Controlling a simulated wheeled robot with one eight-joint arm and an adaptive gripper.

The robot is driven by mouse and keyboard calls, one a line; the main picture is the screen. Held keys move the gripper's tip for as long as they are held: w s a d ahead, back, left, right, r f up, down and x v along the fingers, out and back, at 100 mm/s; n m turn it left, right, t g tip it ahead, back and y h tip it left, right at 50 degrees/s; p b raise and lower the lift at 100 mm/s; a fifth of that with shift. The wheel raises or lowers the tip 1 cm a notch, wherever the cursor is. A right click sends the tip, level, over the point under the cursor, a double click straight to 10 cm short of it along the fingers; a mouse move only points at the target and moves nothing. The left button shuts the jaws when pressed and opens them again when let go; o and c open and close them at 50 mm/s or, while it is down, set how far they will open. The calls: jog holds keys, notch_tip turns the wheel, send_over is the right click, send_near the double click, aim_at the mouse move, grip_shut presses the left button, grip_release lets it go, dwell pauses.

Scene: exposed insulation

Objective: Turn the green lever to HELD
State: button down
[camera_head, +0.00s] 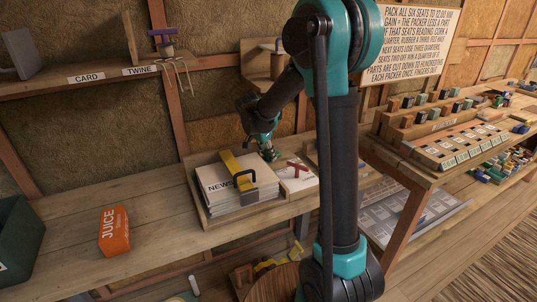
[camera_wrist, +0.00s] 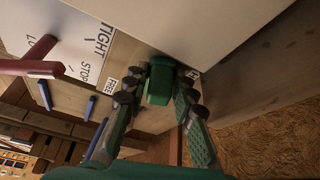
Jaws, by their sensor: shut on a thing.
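The green lever (camera_wrist: 160,82) sits between the two fingers of my gripper (camera_wrist: 158,98) in the wrist view. The fingers close around it from both sides. A small FREE label (camera_wrist: 112,88) lies left of the lever. A second small label (camera_wrist: 192,74) is right of it, mostly hidden and unreadable. In the head view my gripper (camera_head: 268,153) is low at the back of the wooden tray, behind the newspaper stack; the lever cannot be made out there.
A red handle (camera_head: 299,166) on a white panel is close by, right of my gripper.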

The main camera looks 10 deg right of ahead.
jog(key=shift+w+a+m, duration=0.15)
jog(key=shift+w+m, duration=0.05)
jog(key=shift+m, duration=0.3)
jog(key=c, duration=1.5)
grip_release()
jog(key=shift+c, duration=0.2)
